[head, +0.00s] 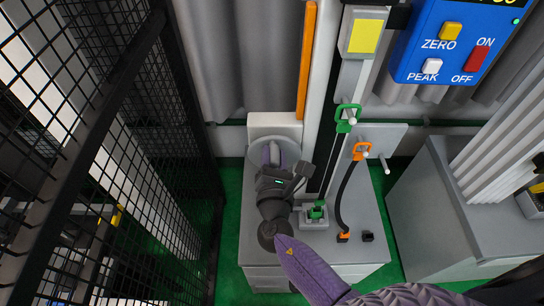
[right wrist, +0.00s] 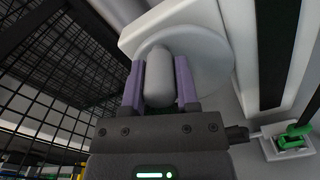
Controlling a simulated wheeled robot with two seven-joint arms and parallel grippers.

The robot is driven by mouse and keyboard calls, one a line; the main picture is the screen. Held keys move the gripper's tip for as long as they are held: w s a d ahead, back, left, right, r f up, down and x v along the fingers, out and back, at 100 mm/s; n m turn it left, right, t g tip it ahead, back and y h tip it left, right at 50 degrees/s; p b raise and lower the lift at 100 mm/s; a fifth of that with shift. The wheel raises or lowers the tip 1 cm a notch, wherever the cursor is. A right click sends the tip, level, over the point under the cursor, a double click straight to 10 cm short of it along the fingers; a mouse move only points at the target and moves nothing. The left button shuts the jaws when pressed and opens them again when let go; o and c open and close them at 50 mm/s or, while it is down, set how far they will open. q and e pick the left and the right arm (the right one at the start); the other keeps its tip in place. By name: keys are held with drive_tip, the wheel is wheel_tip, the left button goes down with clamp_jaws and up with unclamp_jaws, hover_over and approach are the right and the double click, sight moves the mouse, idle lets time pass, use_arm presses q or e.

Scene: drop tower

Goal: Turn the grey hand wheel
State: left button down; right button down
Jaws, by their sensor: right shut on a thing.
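The grey hand wheel (head: 253,157) is a round disc on a pale plate at the back left of the grey cabinet. It also shows in the right wrist view (right wrist: 214,58), with a rounded grey handle (right wrist: 158,78) standing out from it. My right gripper (head: 273,153) is over the wheel, with its purple fingers on both sides of the handle. In the right wrist view the gripper (right wrist: 159,85) is shut on this handle. The fingers and the gripper body hide part of the wheel. My left gripper is not in view.
A black mesh fence (head: 100,130) stands close on the left. Right of the wheel are a dark vertical rail, a green hook (head: 346,118), an orange-ended black strap (head: 343,195) and a green clip (head: 317,211). A blue control box (head: 440,50) is at the upper right.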

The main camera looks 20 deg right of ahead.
drive_tip(key=shift+c, duration=1.8)
unclamp_jaws()
drive_tip(key=shift+s, duration=0.1)
drive_tip(key=p+v, duration=0.1)
drive_tip(key=v, duration=0.8)
drive_tip(key=shift+s, duration=0.45)
